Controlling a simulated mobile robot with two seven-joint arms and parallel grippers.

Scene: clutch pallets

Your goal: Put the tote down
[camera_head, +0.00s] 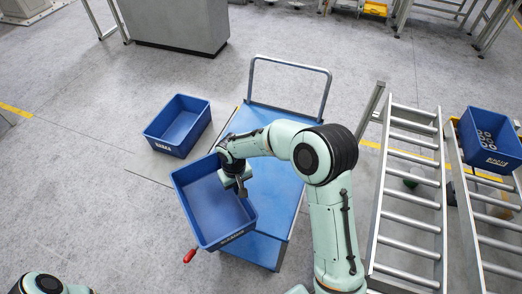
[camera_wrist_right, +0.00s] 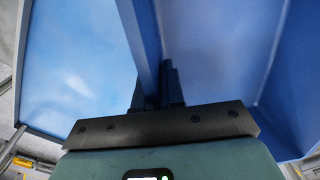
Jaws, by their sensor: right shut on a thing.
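A blue tote (camera_head: 182,213), empty inside, is at the left side of the blue platform cart (camera_head: 282,178) in the head view and overlaps the cart's left edge. My right gripper (camera_head: 241,188) is shut on the tote's right side wall. In the right wrist view the dark fingers (camera_wrist_right: 157,88) pinch the tote's wall (camera_wrist_right: 143,35) between them. The tote looks turned at an angle to the cart, and I cannot tell whether its bottom touches the deck. My left gripper is out of view; only part of my left arm shows at the bottom left.
Another empty blue tote (camera_head: 179,126) stands on the floor left of the cart. A roller conveyor (camera_head: 412,190) is on the right, and a blue tote with several rings (camera_head: 490,140) sits beyond it. A red-handled item (camera_head: 190,256) is below the held tote.

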